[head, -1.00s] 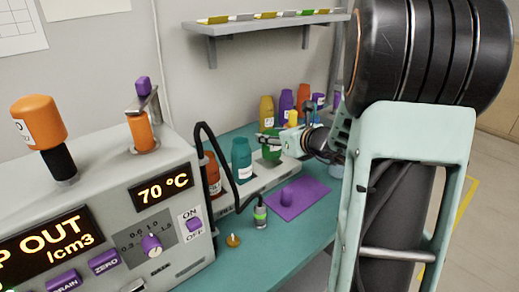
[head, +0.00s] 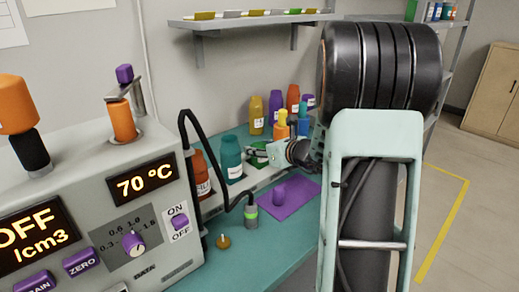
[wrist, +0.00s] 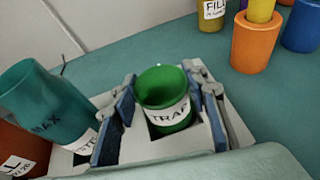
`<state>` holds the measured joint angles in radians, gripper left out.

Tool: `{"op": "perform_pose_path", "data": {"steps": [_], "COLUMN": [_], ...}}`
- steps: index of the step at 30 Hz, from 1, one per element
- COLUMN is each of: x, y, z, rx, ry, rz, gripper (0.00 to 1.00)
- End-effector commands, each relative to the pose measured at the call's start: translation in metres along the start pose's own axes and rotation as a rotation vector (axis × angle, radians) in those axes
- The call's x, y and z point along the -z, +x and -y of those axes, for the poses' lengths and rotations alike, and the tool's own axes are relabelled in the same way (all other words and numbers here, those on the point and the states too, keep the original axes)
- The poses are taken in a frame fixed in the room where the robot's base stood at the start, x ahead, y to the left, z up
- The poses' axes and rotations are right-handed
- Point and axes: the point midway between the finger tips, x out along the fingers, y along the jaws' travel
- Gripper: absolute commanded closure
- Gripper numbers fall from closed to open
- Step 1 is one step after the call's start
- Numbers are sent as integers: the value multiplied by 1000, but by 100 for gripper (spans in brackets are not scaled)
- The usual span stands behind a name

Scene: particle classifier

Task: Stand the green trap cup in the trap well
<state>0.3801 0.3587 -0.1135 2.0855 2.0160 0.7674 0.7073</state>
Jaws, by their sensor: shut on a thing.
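The green trap cup (wrist: 165,112) is upright between the two fingers of my gripper (wrist: 160,105), with its TRAP label facing the wrist camera. It sits at a dark square opening in the pale rack (wrist: 165,148). I cannot tell how deep its base is in that trap well. In the head view the green cup (head: 256,155) is mostly hidden by my gripper (head: 270,154), at the rack's far end beyond the teal bottle.
The teal bottle (head: 230,160) and a red-brown bottle (head: 201,175) stand in the rack. Yellow, purple and orange bottles stand behind.

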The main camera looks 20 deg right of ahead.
Motion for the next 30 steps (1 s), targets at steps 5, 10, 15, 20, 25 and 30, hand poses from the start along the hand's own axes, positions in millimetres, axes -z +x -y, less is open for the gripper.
{"op": "perform_pose_path", "data": {"steps": [5,10,15,20,25,30], "x": [2,2,2,-3,-3,-3], "y": [1,1,1,-4,-39,-77], "z": [0,0,0,1,1,1], "rx": [0,0,0,2,3,4], "ry": [0,0,0,0,1,1], "rz": [0,0,0,0,1,1], "gripper": [50,41,41,41,41,41]}}
